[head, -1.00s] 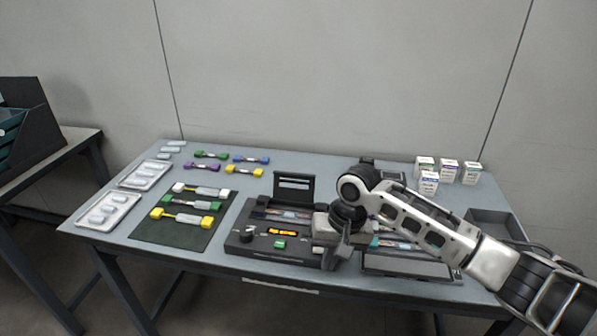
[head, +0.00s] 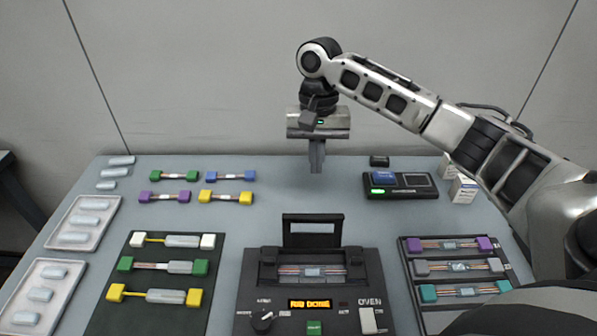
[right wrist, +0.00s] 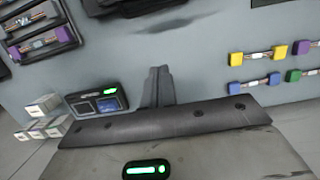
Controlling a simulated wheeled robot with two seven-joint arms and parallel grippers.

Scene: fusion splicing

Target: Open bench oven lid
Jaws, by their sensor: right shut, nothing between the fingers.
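The dark bench unit (head: 262,300) stands at the front middle of the table in the head view, with an orange-lit display and the word OVEN at its right side. Its black windowed lid (head: 313,232) stands upright at the back of a bay that holds a thin fibre piece (head: 311,272). My right gripper (head: 317,168) is shut and empty, pointing down behind the lid and clear of it. Its shut fingers also show in the right wrist view (right wrist: 158,87), over bare table. My left gripper is not in view.
A green mat (head: 120,308) with several connector pieces lies left of the unit, and a dark tray (head: 410,270) lies right. A black device (head: 400,194) with a green light and white boxes (head: 462,190) stand at the back right. White trays (head: 45,268) lie far left.

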